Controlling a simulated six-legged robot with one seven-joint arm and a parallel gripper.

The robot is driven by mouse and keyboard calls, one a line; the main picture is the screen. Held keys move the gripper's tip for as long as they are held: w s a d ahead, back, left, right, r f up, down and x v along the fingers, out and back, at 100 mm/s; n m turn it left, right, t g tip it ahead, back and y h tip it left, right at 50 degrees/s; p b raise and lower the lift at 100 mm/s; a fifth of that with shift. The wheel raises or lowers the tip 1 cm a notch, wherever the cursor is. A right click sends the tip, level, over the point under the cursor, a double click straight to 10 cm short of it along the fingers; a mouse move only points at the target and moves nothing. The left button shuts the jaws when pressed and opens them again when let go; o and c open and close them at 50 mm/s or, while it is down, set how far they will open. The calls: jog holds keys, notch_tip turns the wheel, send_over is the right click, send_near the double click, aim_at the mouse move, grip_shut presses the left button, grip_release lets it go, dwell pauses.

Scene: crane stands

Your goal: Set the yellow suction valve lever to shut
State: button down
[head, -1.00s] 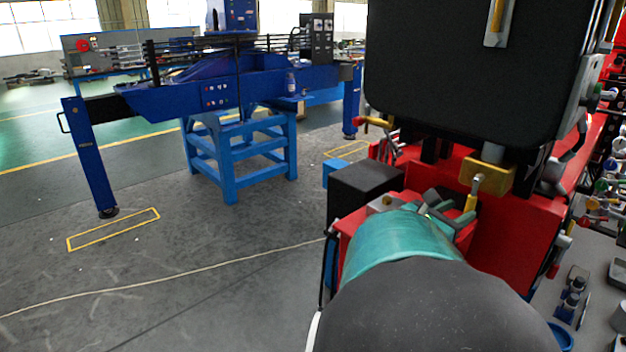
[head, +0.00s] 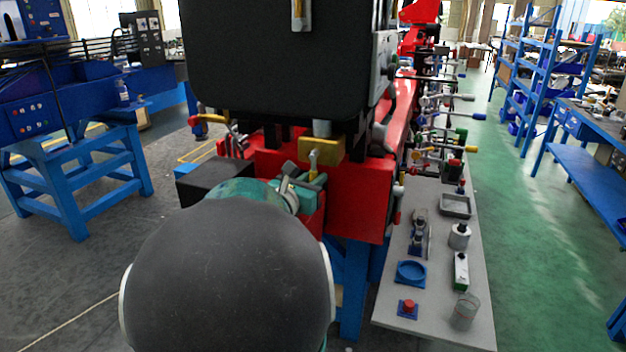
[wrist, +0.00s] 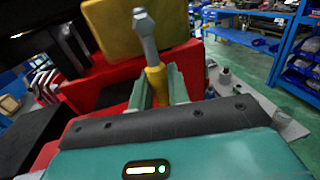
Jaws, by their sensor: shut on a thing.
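The suction valve is a yellow block (head: 327,150) on the red machine's front, under a large black box. Its lever (head: 313,158) has a grey shank and a yellow grip and points down. In the wrist view the yellow block (wrist: 115,28) is at the top, and the lever's yellow grip (wrist: 157,84) drops between my fingers. My teal gripper (wrist: 160,90) is shut on that grip. In the head view my gripper (head: 306,178) is at the lever's lower end, partly hidden behind my dark rounded arm link.
A black box (head: 216,180) stands left of the gripper. The large black box (head: 275,60) hangs above. A grey bench (head: 435,322) with a blue ring, bottles and a beaker stands at right. Green floor (head: 540,260) is open beyond it; a blue stand (head: 75,180) is at left.

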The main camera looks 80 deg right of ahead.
jog(key=shift+w+r+m, duration=0.1)
jog(key=shift+w+m, duration=0.7)
jog(key=shift+m, duration=0.4)
jog(key=shift+w+d+r+m+y, duration=0.1)
jog(key=shift+w+m+y, duration=0.25)
jog(key=shift+m, duration=0.55)
jog(key=c, duration=1.4)
grip_release()
jog(key=v, duration=1.4)
jog(key=shift+s+r, duration=0.1)
jog(key=shift+s, duration=0.1)
